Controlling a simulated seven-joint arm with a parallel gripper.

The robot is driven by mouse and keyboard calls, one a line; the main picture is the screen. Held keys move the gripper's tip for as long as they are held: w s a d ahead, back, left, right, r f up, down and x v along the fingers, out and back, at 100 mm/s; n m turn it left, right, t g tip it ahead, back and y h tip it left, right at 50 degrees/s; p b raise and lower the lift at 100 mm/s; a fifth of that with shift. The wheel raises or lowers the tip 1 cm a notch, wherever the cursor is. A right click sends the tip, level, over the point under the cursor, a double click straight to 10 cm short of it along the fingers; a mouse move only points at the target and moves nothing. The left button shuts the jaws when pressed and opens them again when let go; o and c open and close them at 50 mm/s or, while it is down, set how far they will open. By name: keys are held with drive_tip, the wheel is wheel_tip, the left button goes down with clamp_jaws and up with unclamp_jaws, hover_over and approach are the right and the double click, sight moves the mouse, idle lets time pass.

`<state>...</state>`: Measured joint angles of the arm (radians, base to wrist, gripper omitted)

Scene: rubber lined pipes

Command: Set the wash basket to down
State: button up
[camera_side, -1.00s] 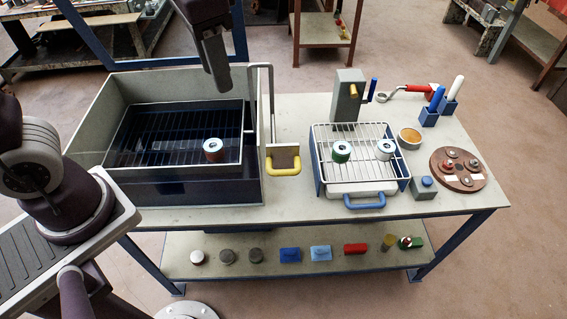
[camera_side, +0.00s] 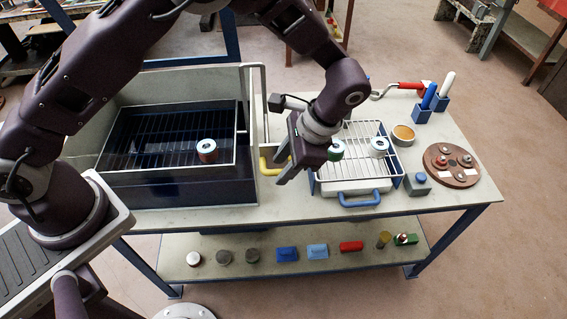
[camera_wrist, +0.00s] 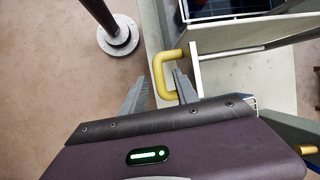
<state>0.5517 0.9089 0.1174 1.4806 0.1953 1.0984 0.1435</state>
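The wash basket (camera_side: 150,138) is a dark wire rack inside the open tank (camera_side: 185,190) at left. A yellow handle (camera_side: 265,163) is at the tank's right side, partly hidden by my gripper in the side view. In the wrist view the yellow handle (camera_wrist: 158,75) is a U shape just ahead of the fingers. My gripper (camera_side: 281,177) points down beside the handle. Its fingers (camera_wrist: 150,80) are apart, with nothing clearly held between them.
A wire rack (camera_side: 357,170) with a green ring (camera_side: 336,149) and a white ring (camera_side: 379,147) is right of my gripper, with a blue handle (camera_side: 360,200) in front. The front table strip is clear.

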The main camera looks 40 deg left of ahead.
clamp_jaws()
idle(1.4)
